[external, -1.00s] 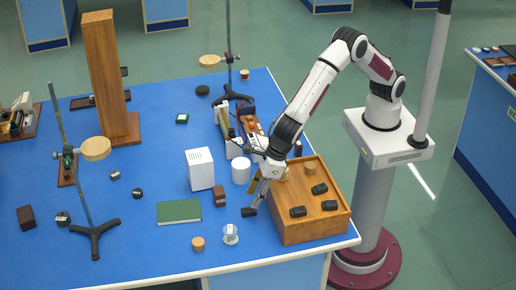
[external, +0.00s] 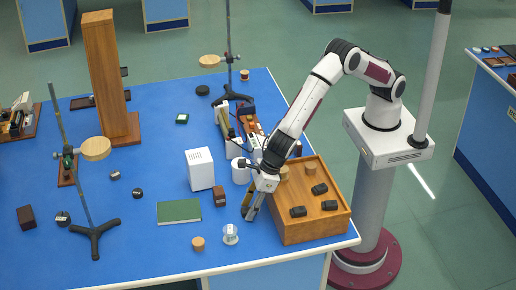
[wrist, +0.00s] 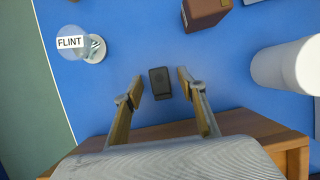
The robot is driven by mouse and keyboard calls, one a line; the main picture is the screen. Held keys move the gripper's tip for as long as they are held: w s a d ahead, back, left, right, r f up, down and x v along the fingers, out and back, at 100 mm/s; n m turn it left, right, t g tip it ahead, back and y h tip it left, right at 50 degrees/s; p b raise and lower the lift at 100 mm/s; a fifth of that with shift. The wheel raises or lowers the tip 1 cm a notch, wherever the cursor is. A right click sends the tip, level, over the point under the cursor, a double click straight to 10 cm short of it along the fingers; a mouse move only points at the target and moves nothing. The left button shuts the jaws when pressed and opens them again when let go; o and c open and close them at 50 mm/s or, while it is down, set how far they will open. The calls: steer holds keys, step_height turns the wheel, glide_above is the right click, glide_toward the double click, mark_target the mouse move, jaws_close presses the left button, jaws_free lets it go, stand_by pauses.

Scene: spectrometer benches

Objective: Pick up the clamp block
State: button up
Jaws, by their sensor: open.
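A small dark block (wrist: 160,82), which looks like the clamp block, lies on the blue bench top in the wrist view. My gripper (external: 249,214) is open and points down just left of the wooden tray. In the wrist view its two fingers stand apart, one on each side of the block, with no visible contact. How high the fingertips are above the bench is unclear. In the external view the fingers hide the block. Three similar black blocks (external: 298,211) lie in the wooden tray.
The wooden tray (external: 290,232) stands close on the right; its edge shows under the fingers in the wrist view. A jar labelled FLINT (wrist: 94,48), a brown block (wrist: 203,14) and a white cylinder (wrist: 285,66) stand nearby. Blue bench around the block is clear.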

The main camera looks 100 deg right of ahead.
stand_by(0.4)
jaws_close()
steer(key=shift+r, duration=0.1)
step_height(320, 180, up, 10)
stand_by(0.7)
stand_by(0.5)
